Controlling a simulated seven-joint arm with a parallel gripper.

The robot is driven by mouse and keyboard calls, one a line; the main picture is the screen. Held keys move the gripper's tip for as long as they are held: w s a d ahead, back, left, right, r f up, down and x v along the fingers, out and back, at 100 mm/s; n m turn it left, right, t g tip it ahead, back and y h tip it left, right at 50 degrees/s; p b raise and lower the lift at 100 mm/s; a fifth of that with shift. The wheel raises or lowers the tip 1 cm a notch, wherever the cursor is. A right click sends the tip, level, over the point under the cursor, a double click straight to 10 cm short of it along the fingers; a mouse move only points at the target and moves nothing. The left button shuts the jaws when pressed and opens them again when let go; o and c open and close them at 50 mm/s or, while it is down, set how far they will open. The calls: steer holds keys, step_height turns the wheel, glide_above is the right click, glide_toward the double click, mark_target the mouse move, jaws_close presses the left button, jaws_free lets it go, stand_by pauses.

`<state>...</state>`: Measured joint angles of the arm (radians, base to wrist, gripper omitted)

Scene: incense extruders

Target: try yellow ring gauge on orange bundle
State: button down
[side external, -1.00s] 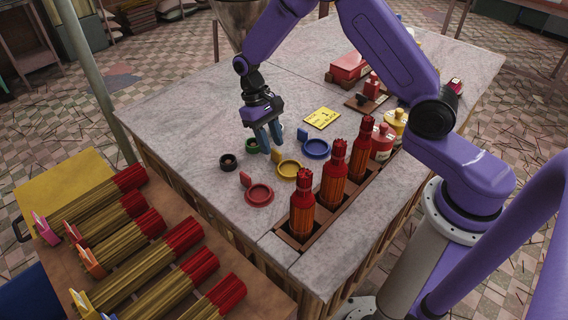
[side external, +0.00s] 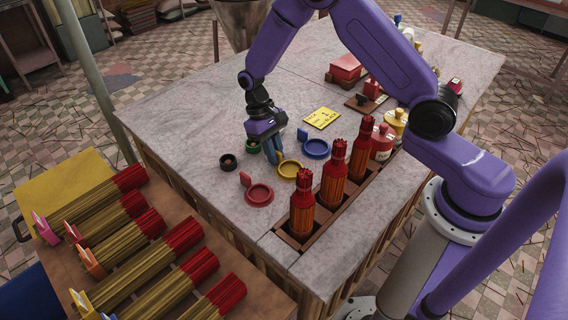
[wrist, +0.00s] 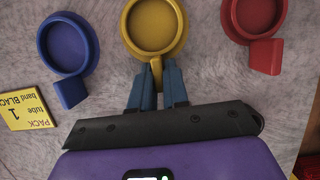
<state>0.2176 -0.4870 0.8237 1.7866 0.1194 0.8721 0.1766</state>
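The yellow ring gauge (side external: 289,171) lies on the grey table between the red and blue gauges; it shows at the top middle of the wrist view (wrist: 155,24). My gripper (side external: 273,158) is low over it, pointing down. In the wrist view its blue fingertips (wrist: 157,72) stand on either side of the yellow gauge's tab, which they partly hide. Whether they press on it I cannot tell. The bundle with the orange tag (side external: 130,241) lies in the tray at lower left, among other red-tipped bundles with different coloured tags.
The red gauge (side external: 259,194) and blue gauge (side external: 316,149) lie close beside the yellow one. A black ring (side external: 228,163) and a partly hidden green ring are nearby. A yellow card (side external: 322,118) lies behind.

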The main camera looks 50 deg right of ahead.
mark_target(279, 152)
stand_by(0.6)
steer(key=shift+r, duration=2.5)
step_height(279, 152, up, 21)
steer(key=s+d, duration=1.1)
steer(key=s, duration=0.1)
step_height(279, 152, down, 8)
steer(key=shift+s+r, duration=0.15)
steer(key=shift+s, duration=0.25)
stand_by(0.7)
steer(key=shift+f, duration=1.9)
